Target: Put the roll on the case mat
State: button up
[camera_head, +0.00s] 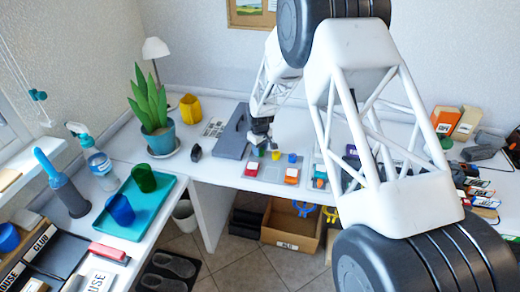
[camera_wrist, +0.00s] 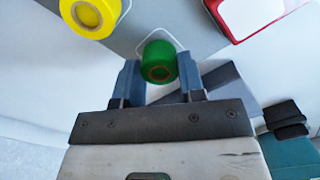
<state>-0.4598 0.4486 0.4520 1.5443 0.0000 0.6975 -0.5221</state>
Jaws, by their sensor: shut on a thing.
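My gripper (camera_wrist: 160,80) is shut on a small green roll (camera_wrist: 158,60), its round end with a tan core facing the wrist camera. In the head view my gripper (camera_head: 260,138) is over the back of the table, and the green roll (camera_head: 262,152) shows small just below it. A grey mat (camera_wrist: 150,12) with pale outlined spots lies under the roll in the wrist view. I cannot tell if the roll touches it. A yellow roll (camera_wrist: 91,15) and a red-edged white case (camera_wrist: 245,15) are there too. Which mat is the case mat is unclear.
A dark grey flat box (camera_head: 234,132) lies left of my gripper. A potted plant (camera_head: 153,105) and a teal tray (camera_head: 145,213) with cups stand further left. Orange and cream boxes (camera_head: 456,122) stand at right. My arm hides the table's middle right.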

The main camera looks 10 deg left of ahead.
jog(key=shift+f, duration=0.3)
jog(key=o, duration=0.9)
jog(key=shift+r, duration=0.2)
notch_tip(320, 180, up, 12)
dwell(0.3)
dwell(0.9)
